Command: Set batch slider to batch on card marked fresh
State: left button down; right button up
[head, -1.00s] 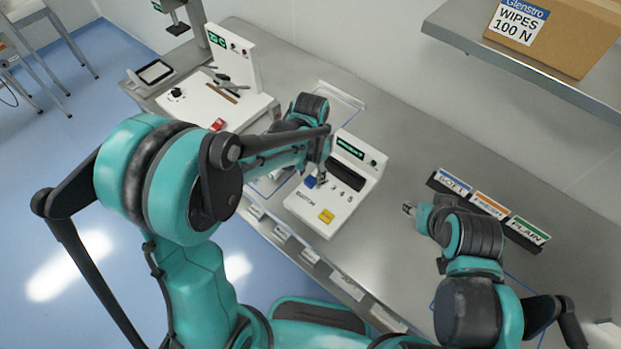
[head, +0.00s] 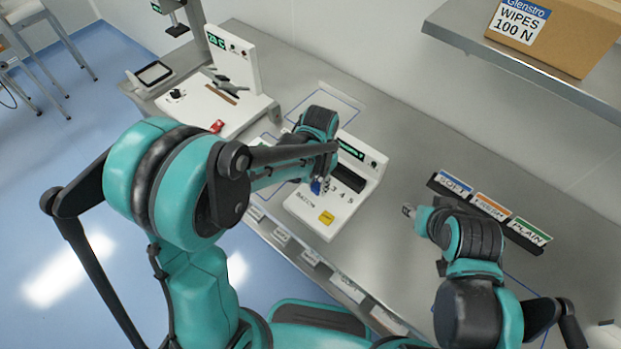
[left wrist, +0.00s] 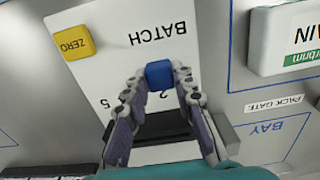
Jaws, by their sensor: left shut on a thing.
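The batch slider's blue knob (head: 316,187) is on the sloped face of the white batch unit (head: 327,221). My left gripper (head: 322,184) is shut on this knob. In the left wrist view the knob (left wrist: 159,74) sits between both fingertips, with an upside-down 2 just below it. A 5 shows to its left; other numbers are covered by my fingers. The card marked FRESH (head: 490,207) has an orange band and stands between SOFT and PLAIN; its small print is unreadable. My right gripper (head: 408,211) hangs left of the cards, apart from everything, its jaws unclear.
A yellow ZERO button (head: 327,217) is on the batch unit, also seen in the left wrist view (left wrist: 77,43). A white machine with a red switch (head: 217,126) stands to the left. The shelf with a cardboard box (head: 560,35) overhangs at upper right. Bare counter lies between unit and cards.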

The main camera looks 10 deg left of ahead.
aim_at(327, 197)
pick_arm(q)
jog(key=s+d, duration=0.1)
jog(key=d, duration=0.2)
jog(key=shift+s, duration=0.35)
jog(key=c, duration=1.2)
grip_release()
notch_tip(327, 197, up, 12)
jog(key=shift+a, duration=0.1)
